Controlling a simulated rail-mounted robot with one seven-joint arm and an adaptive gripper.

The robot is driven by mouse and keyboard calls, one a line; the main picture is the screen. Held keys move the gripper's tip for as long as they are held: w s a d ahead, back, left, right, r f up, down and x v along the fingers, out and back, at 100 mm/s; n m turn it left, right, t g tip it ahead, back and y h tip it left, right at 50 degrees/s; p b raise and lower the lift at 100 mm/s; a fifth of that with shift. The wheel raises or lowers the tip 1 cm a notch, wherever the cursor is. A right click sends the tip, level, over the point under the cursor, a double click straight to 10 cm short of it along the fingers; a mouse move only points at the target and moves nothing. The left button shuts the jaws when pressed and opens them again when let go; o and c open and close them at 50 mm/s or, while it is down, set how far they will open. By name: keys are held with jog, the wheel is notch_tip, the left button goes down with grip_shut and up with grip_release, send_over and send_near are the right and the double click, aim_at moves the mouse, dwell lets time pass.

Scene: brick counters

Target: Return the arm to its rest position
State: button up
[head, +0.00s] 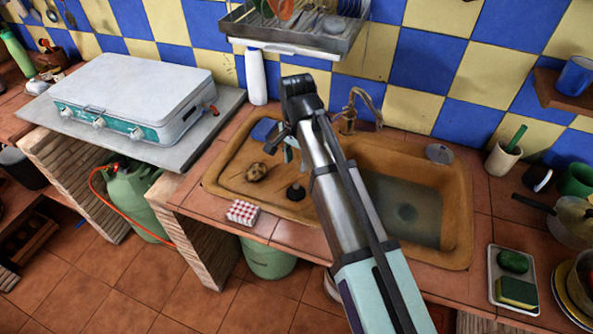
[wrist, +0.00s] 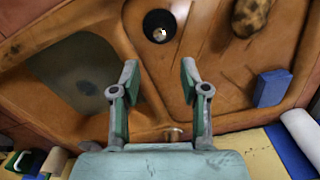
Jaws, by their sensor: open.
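My gripper (wrist: 160,82) is open in the wrist view, its two fingers apart with nothing between them. It points down over the orange-brown sink unit (wrist: 220,75), near the divide between basin and drainboard. In the head view my arm reaches from the lower right over the sink (head: 455,200). My gripper (head: 292,152) hangs above the drainboard there, mostly hidden by the wrist.
A faucet (head: 350,110) stands behind. A dish rack (head: 290,35) hangs above. A white bottle (head: 256,78) and stove (head: 135,95) stand left.

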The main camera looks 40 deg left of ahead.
jog(key=shift+r, duration=0.5)
jog(key=shift+d, duration=0.1)
